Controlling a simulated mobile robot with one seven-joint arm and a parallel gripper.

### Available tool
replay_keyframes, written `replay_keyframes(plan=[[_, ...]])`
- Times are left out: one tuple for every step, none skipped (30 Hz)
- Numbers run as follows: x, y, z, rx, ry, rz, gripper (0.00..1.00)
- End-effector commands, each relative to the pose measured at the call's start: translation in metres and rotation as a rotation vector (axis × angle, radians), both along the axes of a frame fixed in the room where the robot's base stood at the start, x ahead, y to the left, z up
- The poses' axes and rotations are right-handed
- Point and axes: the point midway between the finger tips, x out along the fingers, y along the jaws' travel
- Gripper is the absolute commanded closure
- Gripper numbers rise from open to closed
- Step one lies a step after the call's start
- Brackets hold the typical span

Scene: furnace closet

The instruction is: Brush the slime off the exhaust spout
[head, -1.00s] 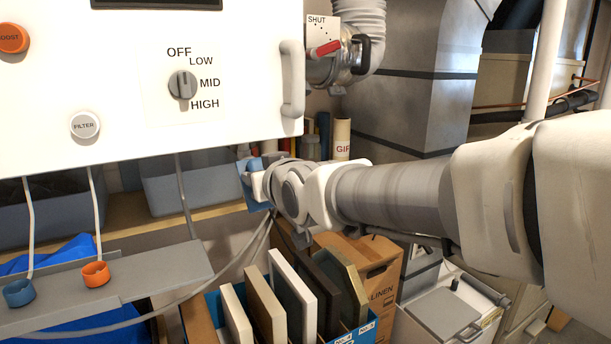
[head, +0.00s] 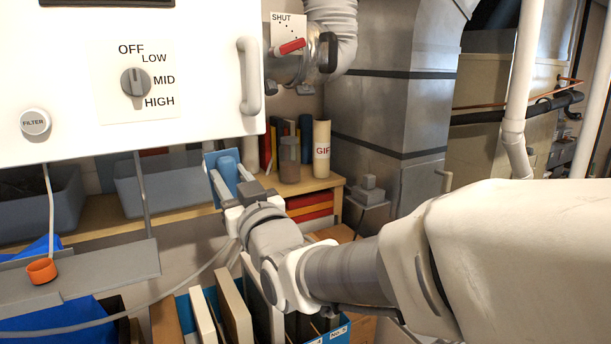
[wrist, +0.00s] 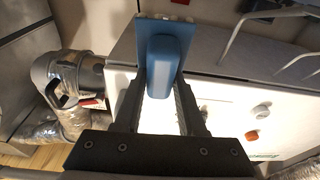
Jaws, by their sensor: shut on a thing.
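My gripper (head: 238,196) is shut on a blue brush-like tool with a flat plate and a raised blue grip (head: 226,172). In the wrist view the blue tool (wrist: 163,62) stands between the two dark fingers (wrist: 160,88). Its working face is turned away. A metal duct fitting (head: 293,66) with a black handle and a red lever sits right of the white machine; it also shows in the wrist view (wrist: 78,78). I cannot tell whether this is the exhaust spout, and no slime is clear. The tool is below the machine's lower edge and apart from the fitting.
The white machine (head: 60,85) hangs above left, with a dial and a side handle (head: 250,75). Books and jars stand on a wooden shelf behind my gripper. Upright panels (head: 235,315) fill a box below. A large metal duct (head: 390,110) stands at the right.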

Motion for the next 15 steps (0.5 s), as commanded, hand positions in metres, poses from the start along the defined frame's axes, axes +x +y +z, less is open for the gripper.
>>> replay_keyframes(plan=[[0.003, 0.002, 0.001, 0.001, 0.000, 0.001, 1.00], [0.005, 0.003, 0.001, 0.000, 0.001, 0.001, 1.00], [0.008, 0.005, 0.002, 0.000, 0.001, 0.001, 1.00], [0.010, 0.007, 0.002, 0.001, 0.000, 0.001, 1.00], [0.013, 0.008, 0.002, 0.001, 0.000, 0.001, 1.00], [0.016, 0.010, 0.002, 0.001, 0.002, 0.001, 1.00], [0.018, 0.012, 0.002, 0.001, 0.002, 0.001, 1.00], [0.021, 0.013, 0.002, 0.001, 0.002, 0.001, 1.00], [0.025, 0.015, 0.002, 0.000, 0.001, 0.001, 1.00], [0.027, 0.017, 0.002, 0.000, 0.001, 0.001, 1.00], [0.030, 0.019, 0.002, 0.000, 0.002, 0.001, 1.00], [0.033, 0.021, 0.003, 0.000, 0.002, 0.001, 1.00], [0.036, 0.022, 0.003, 0.000, 0.001, 0.000, 1.00], [0.038, 0.024, 0.002, 0.000, 0.002, 0.000, 1.00], [0.042, 0.026, 0.002, 0.000, 0.001, 0.000, 1.00]])
